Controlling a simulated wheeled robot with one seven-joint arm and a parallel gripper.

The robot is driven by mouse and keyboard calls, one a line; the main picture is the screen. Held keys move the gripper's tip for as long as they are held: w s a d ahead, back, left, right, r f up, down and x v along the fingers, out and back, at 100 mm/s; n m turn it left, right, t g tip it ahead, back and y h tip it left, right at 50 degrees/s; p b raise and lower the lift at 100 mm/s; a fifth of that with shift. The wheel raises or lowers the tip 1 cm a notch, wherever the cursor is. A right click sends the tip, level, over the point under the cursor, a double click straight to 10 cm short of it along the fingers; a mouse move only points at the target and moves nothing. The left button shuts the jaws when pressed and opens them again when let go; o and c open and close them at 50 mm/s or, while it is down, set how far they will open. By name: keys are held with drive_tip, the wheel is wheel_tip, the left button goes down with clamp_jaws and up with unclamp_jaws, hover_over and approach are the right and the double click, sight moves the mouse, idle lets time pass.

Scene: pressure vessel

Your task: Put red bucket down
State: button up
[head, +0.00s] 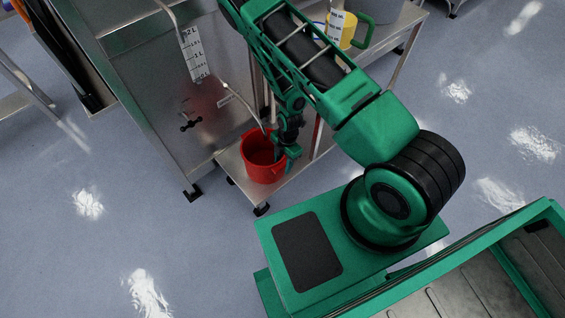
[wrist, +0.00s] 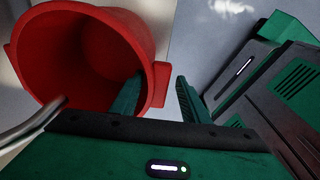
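The red bucket (head: 263,157) stands upright on the low metal shelf (head: 293,175) beside the vessel stand in the head view. Its open mouth and red wall (wrist: 158,85) fill the left of the wrist view, and it looks empty. My gripper (head: 287,150) is at the bucket's right side. In the wrist view, one finger of my gripper (wrist: 158,100) is inside the bucket and the other is outside, around the wall. A gap shows between the wall and the outer finger, so the gripper looks open. The bucket's underside is hidden.
A thin metal pipe (head: 249,105) curves down to the bucket's mouth and also shows in the wrist view (wrist: 30,125). The steel cabinet (head: 150,90) rises to the left. A yellow jug (head: 347,30) stands on the upper table. Floor in front is clear.

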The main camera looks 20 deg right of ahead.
drive_tip(key=shift+f, duration=0.1)
wheel_tip(320, 180, up, 11)
drive_tip(key=d, duration=0.1)
drive_tip(key=shift+w+f, duration=0.15)
drive_tip(key=shift+w, duration=0.15)
idle(0.4)
idle(0.4)
